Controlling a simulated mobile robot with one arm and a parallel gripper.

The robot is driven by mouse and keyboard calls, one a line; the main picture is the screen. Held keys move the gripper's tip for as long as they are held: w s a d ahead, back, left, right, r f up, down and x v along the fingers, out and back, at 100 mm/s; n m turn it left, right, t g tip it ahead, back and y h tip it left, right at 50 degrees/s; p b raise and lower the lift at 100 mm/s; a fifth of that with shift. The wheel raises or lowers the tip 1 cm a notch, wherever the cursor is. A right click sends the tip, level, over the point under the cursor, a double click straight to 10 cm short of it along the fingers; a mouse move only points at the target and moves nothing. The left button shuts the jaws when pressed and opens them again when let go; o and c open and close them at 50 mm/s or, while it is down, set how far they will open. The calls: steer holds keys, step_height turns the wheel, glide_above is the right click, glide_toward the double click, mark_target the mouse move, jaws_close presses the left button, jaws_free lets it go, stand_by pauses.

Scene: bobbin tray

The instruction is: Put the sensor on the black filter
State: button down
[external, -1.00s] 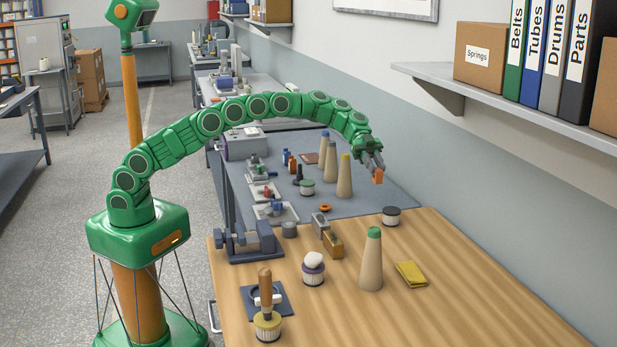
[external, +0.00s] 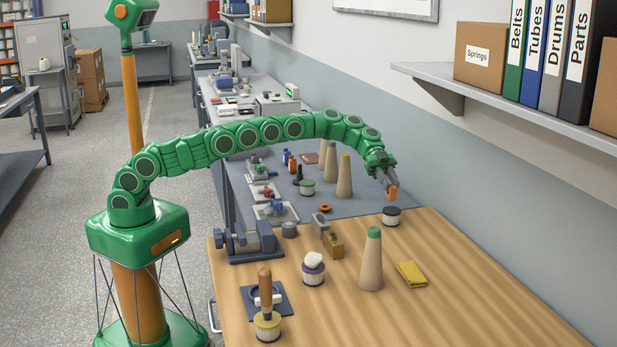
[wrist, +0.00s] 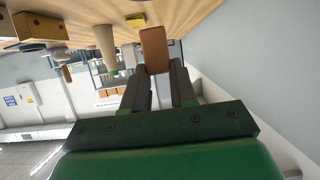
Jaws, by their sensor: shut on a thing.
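The sensor is a small orange block (external: 392,194), held in the tips of my gripper (external: 389,184). In the wrist view the sensor (wrist: 154,50) looks brown-orange and sticks out past the two dark fingers of my gripper (wrist: 158,72), which are shut on it. The black filter (external: 391,217) is a short white pleated cylinder with a black top, standing near the back edge of the wooden table. The sensor appears just above the filter in the external view, with a small gap; exact alignment is hard to tell. I cannot make out the filter in the wrist view.
The right of the table is clear.

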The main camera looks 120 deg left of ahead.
steer(key=shift+w+f, duration=0.1)
steer(key=shift+f, duration=0.05)
steer(key=shift+w+a+f, duration=0.1)
steer(key=shift+w+f, duration=0.05)
steer(key=shift+f, duration=1.55)
steer(key=shift+f, duration=0.1)
steer(key=c, duration=0.9)
jaws_free()
steer(key=v, duration=1.2)
